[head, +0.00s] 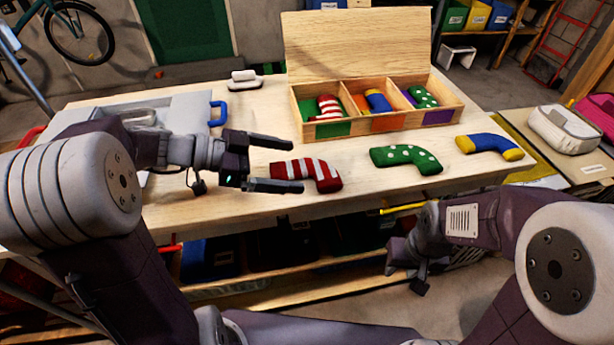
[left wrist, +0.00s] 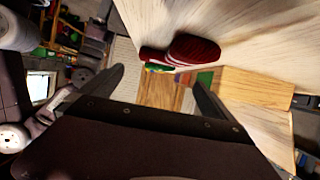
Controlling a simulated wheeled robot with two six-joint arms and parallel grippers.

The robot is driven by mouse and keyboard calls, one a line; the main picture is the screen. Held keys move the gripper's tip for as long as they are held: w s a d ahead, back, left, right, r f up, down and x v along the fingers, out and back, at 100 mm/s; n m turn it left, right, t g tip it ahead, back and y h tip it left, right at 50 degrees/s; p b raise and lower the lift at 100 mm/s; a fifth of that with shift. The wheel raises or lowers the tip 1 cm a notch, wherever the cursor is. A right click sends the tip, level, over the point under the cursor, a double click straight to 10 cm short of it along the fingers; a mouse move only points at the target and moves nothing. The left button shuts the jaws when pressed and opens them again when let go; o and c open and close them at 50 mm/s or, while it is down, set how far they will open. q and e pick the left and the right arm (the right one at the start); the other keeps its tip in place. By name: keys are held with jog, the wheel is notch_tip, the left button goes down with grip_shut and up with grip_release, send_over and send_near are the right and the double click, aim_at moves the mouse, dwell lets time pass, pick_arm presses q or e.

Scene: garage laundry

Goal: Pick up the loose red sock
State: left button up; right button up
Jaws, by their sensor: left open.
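The loose red sock (head: 322,178) has white stripes and lies on the wooden table, in front of the divided box. My left gripper (head: 297,166) is open and empty, at the sock's left end in the head view. Its lower finger overlaps the sock's left part in the picture; I cannot tell whether they touch. In the left wrist view the sock (left wrist: 194,49) is a dark red shape beyond the open fingers. My right gripper (head: 408,268) is low in front of the table edge; its jaws are not clear.
A green dotted sock (head: 405,158) and a blue-yellow sock (head: 488,146) lie to the right. The open wooden box (head: 365,130) behind has three compartments, each holding a sock, including another red striped one (head: 328,106). A white brush (head: 244,78) lies at the back left.

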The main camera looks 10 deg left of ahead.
aim_at(329, 171)
pick_arm(q)
jog(key=x, duration=0.9)
jog(key=shift+b, duration=0.4)
jog(key=c, duration=1.1)
